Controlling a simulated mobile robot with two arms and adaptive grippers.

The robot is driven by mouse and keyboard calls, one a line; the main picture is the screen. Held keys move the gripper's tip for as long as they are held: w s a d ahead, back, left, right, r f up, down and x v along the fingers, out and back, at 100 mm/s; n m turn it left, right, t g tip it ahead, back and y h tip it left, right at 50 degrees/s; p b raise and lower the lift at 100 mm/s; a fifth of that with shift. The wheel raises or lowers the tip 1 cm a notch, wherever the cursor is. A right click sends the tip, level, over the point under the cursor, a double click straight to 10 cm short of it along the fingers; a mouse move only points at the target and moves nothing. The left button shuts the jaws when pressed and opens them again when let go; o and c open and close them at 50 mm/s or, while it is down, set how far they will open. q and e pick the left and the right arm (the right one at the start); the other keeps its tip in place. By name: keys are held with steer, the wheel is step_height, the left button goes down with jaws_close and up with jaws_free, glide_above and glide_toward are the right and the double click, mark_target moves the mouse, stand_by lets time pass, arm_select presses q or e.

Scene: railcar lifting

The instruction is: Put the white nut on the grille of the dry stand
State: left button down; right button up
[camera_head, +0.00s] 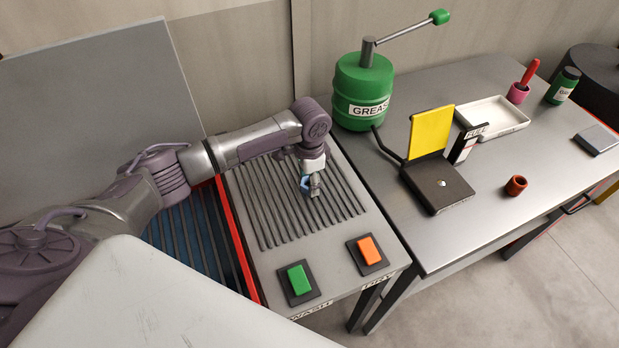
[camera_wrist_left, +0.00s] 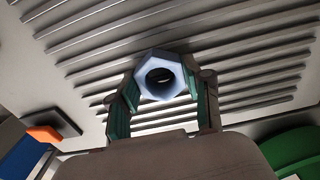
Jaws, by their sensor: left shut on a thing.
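My left gripper (camera_head: 313,188) is over the ribbed grille (camera_head: 268,215) of the dry stand. In the left wrist view the gripper (camera_wrist_left: 164,92) has its two green-padded fingers shut on the sides of the white nut (camera_wrist_left: 160,58). The nut looks pale bluish, six-sided, with a round hole facing the camera. In the head view it is mostly hidden by the fingers. The grille's ribs (camera_wrist_left: 245,62) fill the space behind the nut in the wrist view. I cannot tell whether the nut touches them. My right gripper is not in view.
Green (camera_head: 298,279) and orange (camera_head: 367,250) buttons sit at the stand's front. The blue-ribbed wash side (camera_head: 190,228) lies left, past a red edge. A green grease can (camera_head: 362,88) stands behind right. A black device with a yellow plate (camera_head: 431,132) is on the right table.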

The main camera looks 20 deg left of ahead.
arm_select(q)
steer(key=c, duration=0.5)
jaws_free()
steer(key=shift+f, duration=0.15)
step_height(320, 180, up, 12)
steer(key=b, duration=0.1)
steer(key=shift+r+b, duration=0.2)
steer(key=shift+b, duration=0.2)
